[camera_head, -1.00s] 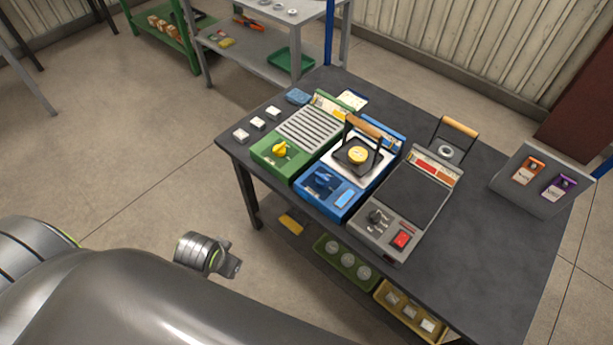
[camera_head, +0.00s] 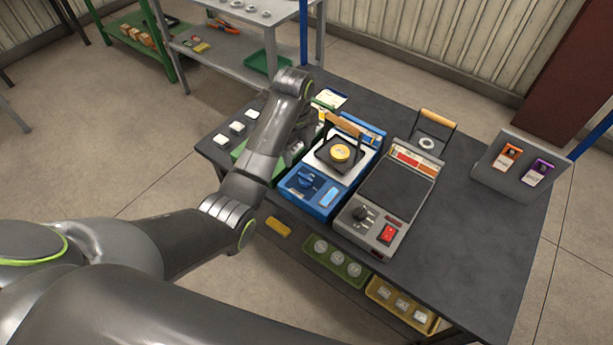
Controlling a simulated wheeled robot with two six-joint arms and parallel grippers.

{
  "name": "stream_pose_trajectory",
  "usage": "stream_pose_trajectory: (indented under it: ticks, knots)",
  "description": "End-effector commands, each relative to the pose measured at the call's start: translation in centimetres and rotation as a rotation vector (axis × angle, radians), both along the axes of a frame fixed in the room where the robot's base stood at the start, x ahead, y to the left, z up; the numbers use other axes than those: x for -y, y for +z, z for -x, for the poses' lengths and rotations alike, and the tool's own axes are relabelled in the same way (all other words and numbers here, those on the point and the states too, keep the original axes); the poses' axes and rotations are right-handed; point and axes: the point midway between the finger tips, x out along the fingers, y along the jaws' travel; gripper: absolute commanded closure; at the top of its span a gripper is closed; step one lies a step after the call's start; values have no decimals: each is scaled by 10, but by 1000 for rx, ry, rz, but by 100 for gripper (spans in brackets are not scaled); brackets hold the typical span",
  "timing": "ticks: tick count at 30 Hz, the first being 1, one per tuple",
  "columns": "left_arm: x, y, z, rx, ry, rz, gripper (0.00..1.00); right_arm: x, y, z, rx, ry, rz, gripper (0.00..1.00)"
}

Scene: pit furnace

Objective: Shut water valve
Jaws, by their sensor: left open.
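A blue unit (camera_head: 318,203) stands on the dark table, with a blue valve handle (camera_head: 305,178) on its front panel. No label reading "water" can be made out. A wooden-handled tool with a round yellow part (camera_head: 340,152) sits on its top plate. To its left is a green unit (camera_head: 243,160), mostly hidden by my left arm; its yellow knob is out of sight. My left gripper (camera_head: 294,152) is open, low over the green unit, beside the blue unit and behind the blue handle. Its fingertips are partly hidden, and contact cannot be told. My right gripper does not show.
A grey unit (camera_head: 352,221) with a black knob and red switch stands right of the blue one. A slanted panel (camera_head: 490,180) with orange and purple locks is at the right. White blocks (camera_head: 236,127) lie at the table's left. The right front tabletop is clear.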

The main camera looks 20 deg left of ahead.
Motion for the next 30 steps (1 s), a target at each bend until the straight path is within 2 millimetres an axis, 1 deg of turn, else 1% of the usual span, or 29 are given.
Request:
stream_pose_trajectory:
  ticks: [1, 3, 5, 8, 11, 19, 20, 21, 30]
  knots:
    - [6, 10, -9, -9, -62, -3, 43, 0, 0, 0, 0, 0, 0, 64]
    - [11, 20, -17, -19, -134, -7, 43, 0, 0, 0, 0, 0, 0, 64]
    - [14, 25, -20, -25, -177, -9, 43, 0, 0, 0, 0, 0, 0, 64]
    - [16, 28, -23, -32, -211, -10, 43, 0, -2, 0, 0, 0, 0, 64]
    - [17, 22, -23, -33, -216, -10, 43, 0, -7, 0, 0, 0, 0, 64]
    - [16, -8, -23, -31, -214, -10, 43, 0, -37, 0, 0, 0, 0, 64]
    - [16, -11, -22, -34, -213, -9, 43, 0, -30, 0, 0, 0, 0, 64]
    - [17, -19, -22, -37, -212, -8, 43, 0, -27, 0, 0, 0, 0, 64]
    - [16, -86, -21, -36, -212, -10, 43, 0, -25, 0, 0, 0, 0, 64]
